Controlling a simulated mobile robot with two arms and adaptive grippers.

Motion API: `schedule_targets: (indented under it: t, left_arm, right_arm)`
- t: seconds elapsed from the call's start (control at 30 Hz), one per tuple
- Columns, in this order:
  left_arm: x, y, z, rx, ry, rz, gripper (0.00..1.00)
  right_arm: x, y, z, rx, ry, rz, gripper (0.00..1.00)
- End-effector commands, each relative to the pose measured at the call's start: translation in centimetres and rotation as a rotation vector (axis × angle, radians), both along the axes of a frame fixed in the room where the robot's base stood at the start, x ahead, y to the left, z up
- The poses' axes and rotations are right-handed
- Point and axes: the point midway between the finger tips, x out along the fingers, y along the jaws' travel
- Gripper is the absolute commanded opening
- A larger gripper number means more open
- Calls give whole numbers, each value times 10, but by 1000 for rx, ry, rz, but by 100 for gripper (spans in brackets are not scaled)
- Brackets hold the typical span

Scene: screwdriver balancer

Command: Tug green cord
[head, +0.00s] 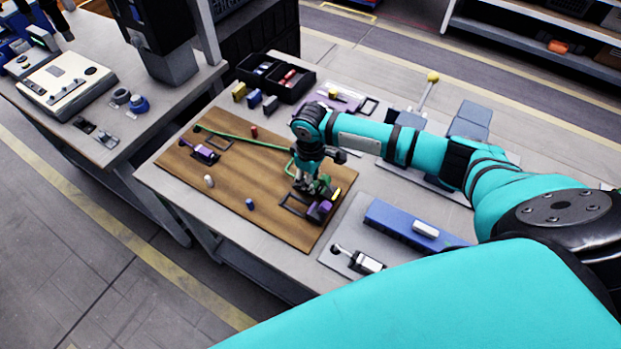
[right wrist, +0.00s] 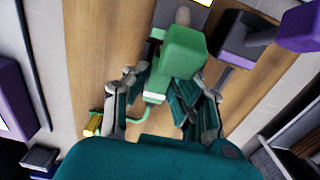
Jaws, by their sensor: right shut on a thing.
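The green cord (head: 255,140) runs across the wooden board (head: 222,210) from its far left corner toward my right gripper (head: 309,186), and bends down beside it. My right gripper is low over the right part of the board. In the right wrist view, its fingers (right wrist: 162,92) are closed around a green block-like piece (right wrist: 183,55), apparently the cord's end. A short curve of thin green cord (right wrist: 105,112) shows beside the left finger. The fingers partly hide the piece's lower part. My left gripper is not in view.
Purple-and-black clamps stand on the board at the left (head: 205,153) and close to my right gripper (head: 319,208). Small pegs, white (head: 209,181), red (head: 254,131) and blue (head: 250,204), stand around. A black bin (head: 292,90) lies behind, a blue block (head: 400,222) to the right.

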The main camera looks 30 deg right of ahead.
Motion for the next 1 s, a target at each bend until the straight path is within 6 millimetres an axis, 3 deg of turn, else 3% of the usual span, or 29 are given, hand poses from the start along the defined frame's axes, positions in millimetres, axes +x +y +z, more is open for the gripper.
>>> schedule_targets:
  t: [0.07, 1.0]
  left_arm:
    - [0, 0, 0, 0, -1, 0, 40]
    - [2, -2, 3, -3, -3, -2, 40]
  right_arm:
    - [0, 0, 0, 0, -1, 0, 0]
    - [6, 3, 3, 4, -9, -1, 0]
